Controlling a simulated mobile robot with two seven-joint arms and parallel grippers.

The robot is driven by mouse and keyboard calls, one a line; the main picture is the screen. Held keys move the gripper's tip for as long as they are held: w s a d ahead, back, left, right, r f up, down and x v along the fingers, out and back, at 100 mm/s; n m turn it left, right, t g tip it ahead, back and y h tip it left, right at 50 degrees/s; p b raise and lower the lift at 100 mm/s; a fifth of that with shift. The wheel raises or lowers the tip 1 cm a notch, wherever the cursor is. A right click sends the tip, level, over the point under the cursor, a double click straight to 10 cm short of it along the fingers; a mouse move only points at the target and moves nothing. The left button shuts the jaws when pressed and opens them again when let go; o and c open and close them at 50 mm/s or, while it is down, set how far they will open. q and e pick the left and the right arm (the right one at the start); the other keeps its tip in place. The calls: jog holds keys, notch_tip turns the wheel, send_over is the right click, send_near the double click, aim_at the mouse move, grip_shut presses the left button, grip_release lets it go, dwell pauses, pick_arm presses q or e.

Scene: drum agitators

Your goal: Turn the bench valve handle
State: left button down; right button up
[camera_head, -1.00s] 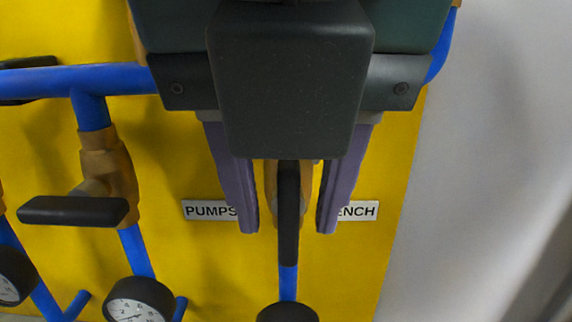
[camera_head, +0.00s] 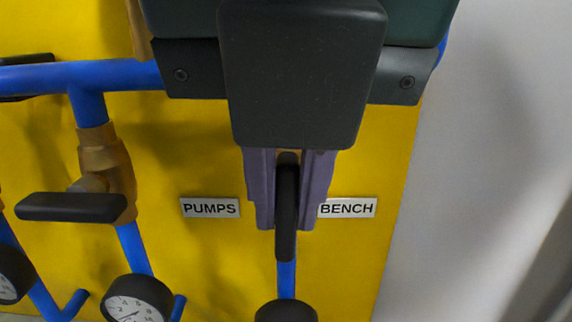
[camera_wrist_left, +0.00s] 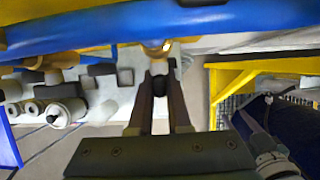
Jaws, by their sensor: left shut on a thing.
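The bench valve handle (camera_head: 287,215) is a black lever that points straight down along a blue pipe, left of the BENCH label (camera_head: 347,208). My left gripper (camera_head: 287,222) is shut on the handle, with one purple finger on each side of it. The handle's lower end sticks out below the fingertips. In the left wrist view the fingers (camera_wrist_left: 159,88) close around the dark handle (camera_wrist_left: 159,68) under the blue pipe. The valve body is mostly hidden behind my gripper. My right gripper is not in view.
A PUMPS label (camera_head: 210,208) is left of the handle. Another valve has its black handle (camera_head: 72,207) lying level. Gauges (camera_head: 138,300) sit below on the yellow panel (camera_head: 215,265). A blue pipe (camera_head: 50,79) crosses the top. Plain grey wall (camera_head: 485,150) is at right.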

pick_arm(q)
jog(key=shift+d+f+y+b, duration=0.15)
jog(key=shift+f+y+b, duration=0.05)
jog(key=shift+y+b, duration=0.2)
jog(key=shift+r+y, duration=0.2)
jog(key=shift+y, duration=0.1)
jog(key=shift+m+y, duration=0.3)
jog(key=shift+y, duration=0.1)
jog(key=c, duration=0.9)
grip_release()
jog(key=shift+o, duration=0.2)
